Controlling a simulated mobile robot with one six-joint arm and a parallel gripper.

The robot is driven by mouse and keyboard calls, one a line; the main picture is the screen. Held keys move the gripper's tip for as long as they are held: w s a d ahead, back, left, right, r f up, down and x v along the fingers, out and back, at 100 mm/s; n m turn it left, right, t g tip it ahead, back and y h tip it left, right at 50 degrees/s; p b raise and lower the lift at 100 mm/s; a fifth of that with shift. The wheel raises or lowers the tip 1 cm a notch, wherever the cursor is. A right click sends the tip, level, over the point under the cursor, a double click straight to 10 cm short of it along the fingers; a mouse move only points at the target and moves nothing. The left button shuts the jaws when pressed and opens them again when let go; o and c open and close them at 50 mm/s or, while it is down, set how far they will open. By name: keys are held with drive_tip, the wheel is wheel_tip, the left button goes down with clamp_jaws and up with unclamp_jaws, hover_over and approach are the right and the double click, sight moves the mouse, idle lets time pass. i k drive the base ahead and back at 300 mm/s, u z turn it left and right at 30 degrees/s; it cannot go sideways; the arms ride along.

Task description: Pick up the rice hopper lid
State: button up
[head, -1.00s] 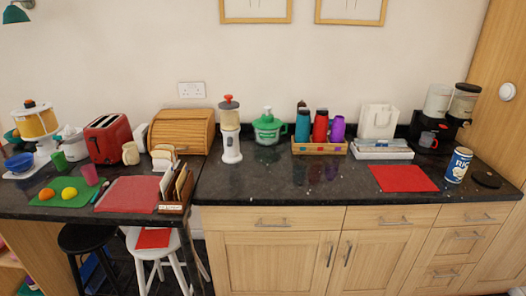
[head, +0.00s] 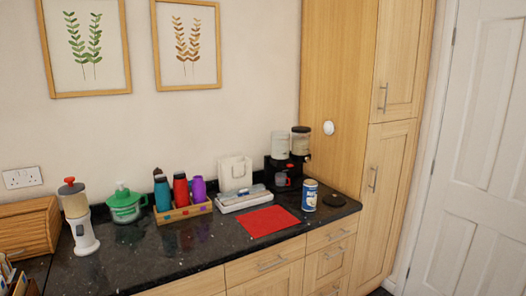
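A flat dark round disc (head: 334,200) lies on the black counter near its right end, just right of a blue and white can (head: 309,195). It looks like a lid, but I cannot tell for certain that it is the rice hopper lid. Behind the can stands a black machine (head: 271,172) with two hoppers on top, a white one (head: 280,145) and a dark-banded one with pale contents (head: 300,141). My gripper is not in view.
A red mat (head: 268,221) lies left of the can. A white book stack (head: 240,201), a wooden tray of bottles (head: 184,213), a green pot (head: 125,205) and a white grinder (head: 86,236) stand further left. A tall wooden cupboard (head: 343,90) closes the right end.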

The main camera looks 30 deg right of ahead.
sight(334, 199)
drive_tip(key=z, duration=4.35)
drive_tip(key=i, duration=0.1)
drive_tip(key=u, duration=2.85)
drive_tip(key=k, duration=0.65)
drive_tip(key=u, duration=0.3)
drive_tip(key=i, duration=0.7)
drive_tip(key=u, duration=0.2)
